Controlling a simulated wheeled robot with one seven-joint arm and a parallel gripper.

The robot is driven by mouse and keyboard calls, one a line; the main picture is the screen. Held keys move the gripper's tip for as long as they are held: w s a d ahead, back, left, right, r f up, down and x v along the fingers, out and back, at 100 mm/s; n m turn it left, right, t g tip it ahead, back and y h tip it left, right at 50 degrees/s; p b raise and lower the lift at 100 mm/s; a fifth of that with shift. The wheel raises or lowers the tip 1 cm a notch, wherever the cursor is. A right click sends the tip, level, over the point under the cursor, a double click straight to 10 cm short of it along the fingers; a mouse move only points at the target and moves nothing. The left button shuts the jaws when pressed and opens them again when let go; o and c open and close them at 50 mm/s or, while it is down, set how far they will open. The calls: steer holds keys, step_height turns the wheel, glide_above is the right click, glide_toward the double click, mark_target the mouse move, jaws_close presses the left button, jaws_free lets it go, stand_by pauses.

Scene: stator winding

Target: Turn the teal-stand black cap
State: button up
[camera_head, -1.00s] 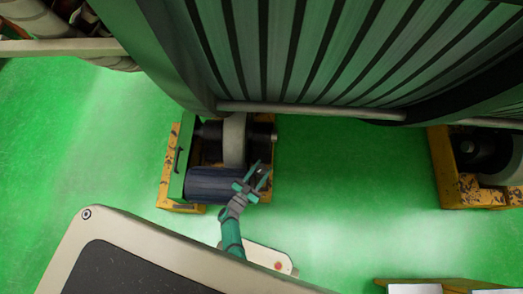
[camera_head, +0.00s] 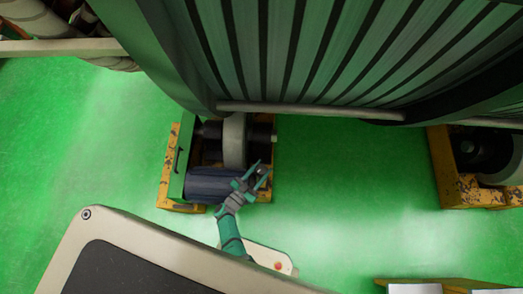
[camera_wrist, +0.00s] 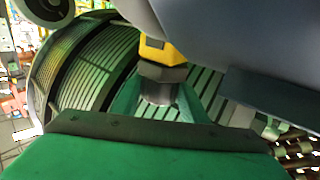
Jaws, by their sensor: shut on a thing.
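My gripper (camera_head: 251,180) is at the right front corner of a yellow stand (camera_head: 166,180), beside the end of a dark blue cylinder (camera_head: 208,184). In the wrist view my gripper (camera_wrist: 158,103) has its two teal fingers on either side of a grey-brown, cap-like piece (camera_wrist: 158,91). It is shut on this piece. A wider dark collar and a yellow part (camera_wrist: 158,50) sit just beyond it. The piece looks grey-brown rather than plainly black, and the fingers partly hide it. I see green on the stand's side plate (camera_head: 178,165) but no clearly teal stand.
A large ribbed drum (camera_head: 330,50) looms over the stand, with a pale roller (camera_head: 234,140) below its edge. Another yellow stand (camera_head: 443,170) is at the right. Green floor (camera_head: 350,175) lies clear between the stands. In the wrist view a grey-blue mass (camera_wrist: 250,35) is close at upper right.

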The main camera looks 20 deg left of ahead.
steer(key=o, duration=1)
steer(key=shift+o, duration=0.2)
steer(key=v, duration=1)
steer(key=shift+s+a, duration=0.15)
steer(key=shift+s, duration=0.25)
